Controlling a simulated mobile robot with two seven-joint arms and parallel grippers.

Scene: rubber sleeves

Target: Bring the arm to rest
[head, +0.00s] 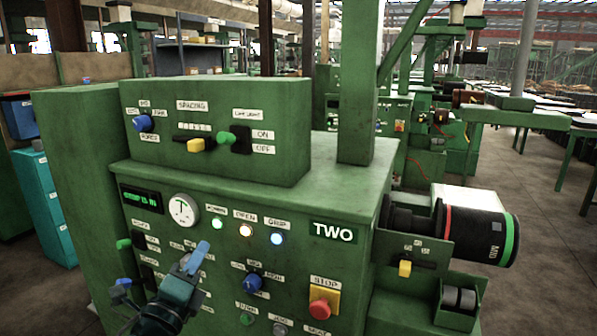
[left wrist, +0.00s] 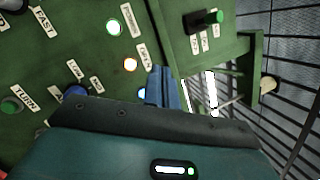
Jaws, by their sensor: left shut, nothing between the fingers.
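My left gripper (head: 200,252) is in the lower left of the head view, in front of the green machine's control panel (head: 290,290). Its blue fingers are together and hold nothing. In the left wrist view the closed blue fingers (left wrist: 160,86) stick out past my wrist, with the panel behind them. I cannot tell the exact gap to the panel. The gripper and wrist hide some labels and controls at the panel's lower left. My right gripper shows in neither view.
A red stop button (head: 323,308) on yellow, a blue knob (head: 253,283) and a dial gauge (head: 184,209) are on the panel. A black cylinder marked MID (head: 480,228) sticks out at the right. Teal cabinets (head: 42,190) stand left; open floor (head: 555,265) lies right.

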